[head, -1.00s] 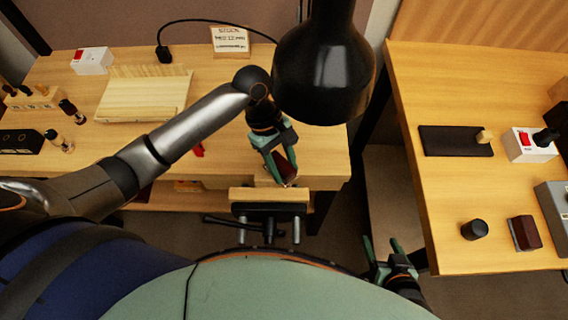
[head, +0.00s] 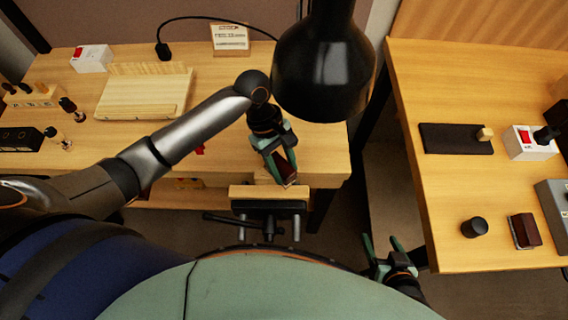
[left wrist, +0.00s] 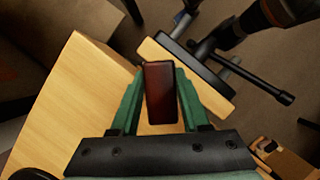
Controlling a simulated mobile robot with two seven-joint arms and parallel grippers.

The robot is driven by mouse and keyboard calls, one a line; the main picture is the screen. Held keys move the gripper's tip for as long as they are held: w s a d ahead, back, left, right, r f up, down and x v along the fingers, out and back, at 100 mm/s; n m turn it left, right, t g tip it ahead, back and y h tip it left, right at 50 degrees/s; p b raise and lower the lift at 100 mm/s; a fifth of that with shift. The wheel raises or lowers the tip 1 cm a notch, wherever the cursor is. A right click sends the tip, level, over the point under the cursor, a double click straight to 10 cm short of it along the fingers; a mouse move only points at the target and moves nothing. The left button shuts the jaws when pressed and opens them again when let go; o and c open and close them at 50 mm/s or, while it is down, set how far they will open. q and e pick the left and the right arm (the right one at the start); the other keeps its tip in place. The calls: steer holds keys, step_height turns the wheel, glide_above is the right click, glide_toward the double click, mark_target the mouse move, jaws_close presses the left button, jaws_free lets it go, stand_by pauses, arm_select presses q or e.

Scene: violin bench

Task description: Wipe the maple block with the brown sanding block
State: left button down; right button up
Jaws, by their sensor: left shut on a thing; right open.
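The maple block (head: 262,192) is a pale wooden bar held in the black vise (head: 270,209) at the bench's front edge. My left gripper (head: 284,170) is shut on the brown sanding block (head: 286,174), a dark red-brown piece. In the left wrist view the sanding block (left wrist: 161,92) sits between the green fingers, overlapping the pale maple block (left wrist: 212,97) behind it. I cannot tell whether the two touch. My right gripper (head: 382,252) is open and empty, low in the head view, away from the vise.
A black lamp-like shade (head: 322,75) hangs near my left gripper. A pale wooden tray (head: 140,98) lies on the left bench. The right bench holds a dark red-brown block (head: 524,231), a black cylinder (head: 474,228) and a dark mat (head: 452,139). A gap separates the benches.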

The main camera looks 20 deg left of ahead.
mark_target(257, 176)
arm_select(q)
steer(key=shift+f, duration=0.15)
steer(key=shift+s+a, duration=0.25)
steer(key=shift+a, duration=0.55)
steer(key=shift+s+a, duration=0.2)
steer(key=shift+a, duration=0.6)
steer(key=shift+s+a, duration=0.25)
steer(key=shift+a, duration=0.5)
steer(key=shift+s+a, duration=0.2)
steer(key=shift+a, duration=0.55)
steer(key=shift+w+d+f, duration=0.1)
steer(key=shift+w+d, duration=0.2)
steer(key=shift+d, duration=0.75)
steer(key=shift+w+d+r, duration=0.1)
steer(key=shift+w+d, duration=0.15)
steer(key=shift+d, duration=0.8)
steer(key=shift+w+d+f, duration=0.1)
steer(key=shift+w+d, duration=0.2)
steer(key=shift+d, duration=0.75)
steer(key=shift+r, duration=3.15)
steer(key=shift+w, duration=0.1)
